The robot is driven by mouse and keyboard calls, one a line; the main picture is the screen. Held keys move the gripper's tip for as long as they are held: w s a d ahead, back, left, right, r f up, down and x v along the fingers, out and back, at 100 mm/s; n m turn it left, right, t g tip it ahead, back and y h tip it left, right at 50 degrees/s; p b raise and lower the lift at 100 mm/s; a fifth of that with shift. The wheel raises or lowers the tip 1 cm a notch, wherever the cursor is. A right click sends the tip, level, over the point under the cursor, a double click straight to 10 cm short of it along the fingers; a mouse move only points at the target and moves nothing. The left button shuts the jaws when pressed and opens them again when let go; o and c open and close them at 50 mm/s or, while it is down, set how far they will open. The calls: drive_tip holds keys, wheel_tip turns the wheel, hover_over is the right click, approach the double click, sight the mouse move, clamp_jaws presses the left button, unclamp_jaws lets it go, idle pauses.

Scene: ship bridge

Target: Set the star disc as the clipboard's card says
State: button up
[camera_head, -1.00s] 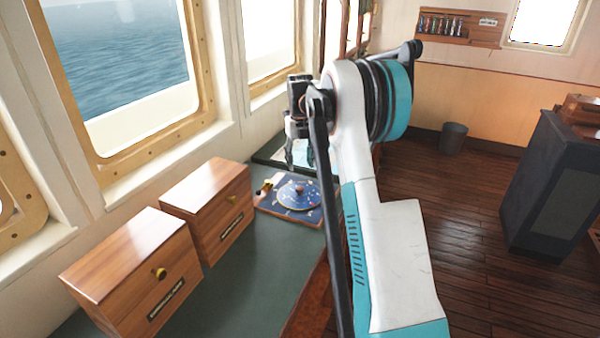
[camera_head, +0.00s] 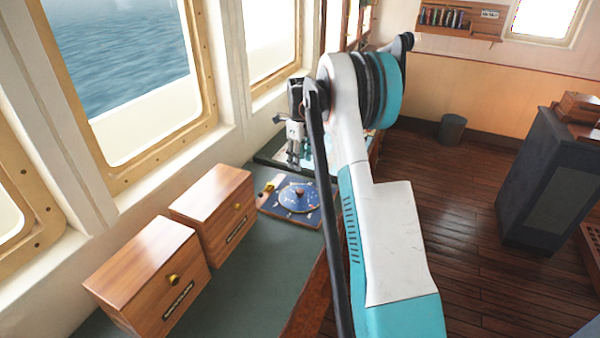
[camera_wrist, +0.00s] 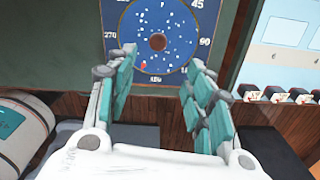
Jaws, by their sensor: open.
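The star disc (camera_head: 297,196) is a round blue disc with pale dots and a brown centre knob, on a dark blue square board on the green counter. In the wrist view the star disc (camera_wrist: 165,22) is at the top centre, ringed by degree numbers such as 45, 90 and 270; a red mark shows at its lower left. My gripper (camera_wrist: 162,60) is open and empty, its fingers either side of the disc's lower part in that view. In the head view my gripper (camera_head: 293,160) hangs above and behind the disc, apart from it. I cannot make out the clipboard or its card.
Two wooden boxes (camera_head: 150,270) (camera_head: 212,205) with brass knobs stand on the counter in front of the disc. A yellow piece (camera_head: 268,187) sits on the board's left. Windows line the left wall. A dark cabinet (camera_head: 545,185) and a bin (camera_head: 452,129) stand across the open wooden floor.

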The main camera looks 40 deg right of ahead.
sight(300, 190)
wheel_tip(300, 190, down, 13)
drive_tip(key=n+p, duration=0.4)
drive_tip(key=n, duration=0.1)
drive_tip(key=shift+s+a+n, duration=0.1)
drive_tip(key=shift+s+n, duration=0.05)
drive_tip(key=shift+n, duration=0.25)
clamp_jaws()
